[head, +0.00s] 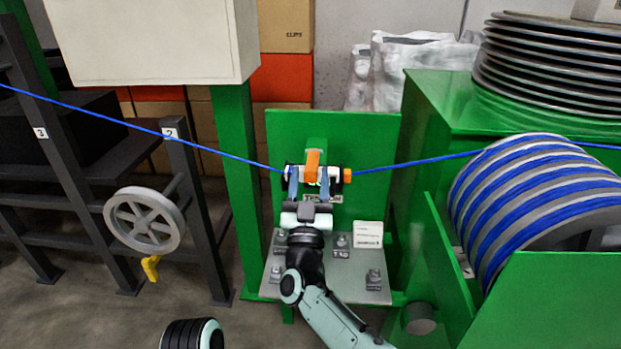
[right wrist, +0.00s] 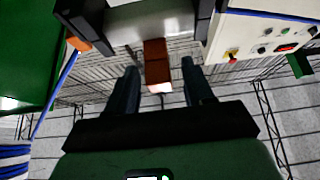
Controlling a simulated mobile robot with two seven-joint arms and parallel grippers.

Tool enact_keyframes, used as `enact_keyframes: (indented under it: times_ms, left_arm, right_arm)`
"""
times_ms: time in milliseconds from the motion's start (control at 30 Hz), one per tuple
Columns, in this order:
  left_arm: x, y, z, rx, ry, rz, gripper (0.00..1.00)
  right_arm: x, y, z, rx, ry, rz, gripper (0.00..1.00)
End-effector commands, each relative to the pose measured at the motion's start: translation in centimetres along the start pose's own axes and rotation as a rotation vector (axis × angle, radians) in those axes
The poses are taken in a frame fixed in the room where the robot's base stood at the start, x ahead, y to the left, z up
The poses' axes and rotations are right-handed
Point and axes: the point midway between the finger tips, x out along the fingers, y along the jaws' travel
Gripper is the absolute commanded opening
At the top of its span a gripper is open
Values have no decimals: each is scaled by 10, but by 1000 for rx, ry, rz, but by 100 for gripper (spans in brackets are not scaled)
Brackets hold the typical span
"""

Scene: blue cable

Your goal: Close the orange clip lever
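The orange clip lever (head: 313,160) stands up on a white clip (head: 335,175) mounted in front of a green back plate. In the right wrist view the lever (right wrist: 157,62) shows as a reddish-orange bar, seen between and beyond my fingertips. My right gripper (head: 308,184) is right at the clip, one finger on each side of the lever. Its fingers are apart in the right wrist view (right wrist: 159,82), with a gap on both sides of the lever; contact is not visible. The blue cable (head: 400,164) runs into the clip from both sides. My left gripper is out of view.
A green plate (head: 375,130) stands behind the clip, with a grey shelf holding small weights (head: 374,280) below. A drum wound with blue cable (head: 520,190) is at the right. A handwheel (head: 145,219) and dark rack are at the left. A white box (head: 150,40) hangs above left.

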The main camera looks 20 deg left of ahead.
Motion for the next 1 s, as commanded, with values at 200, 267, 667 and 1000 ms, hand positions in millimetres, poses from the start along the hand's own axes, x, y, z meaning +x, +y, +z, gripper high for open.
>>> enact_keyframes:
  times_ms: [200,267,667,1000]
  left_arm:
    - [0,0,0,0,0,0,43]
    - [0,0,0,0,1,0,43]
    - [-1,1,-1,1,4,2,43]
    - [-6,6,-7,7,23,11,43]
  right_arm:
    - [1,1,-2,0,5,2,53]
    - [1,1,-3,0,6,2,53]
    - [-34,1,-3,-1,4,0,53]
    - [-96,1,-2,-1,2,0,53]
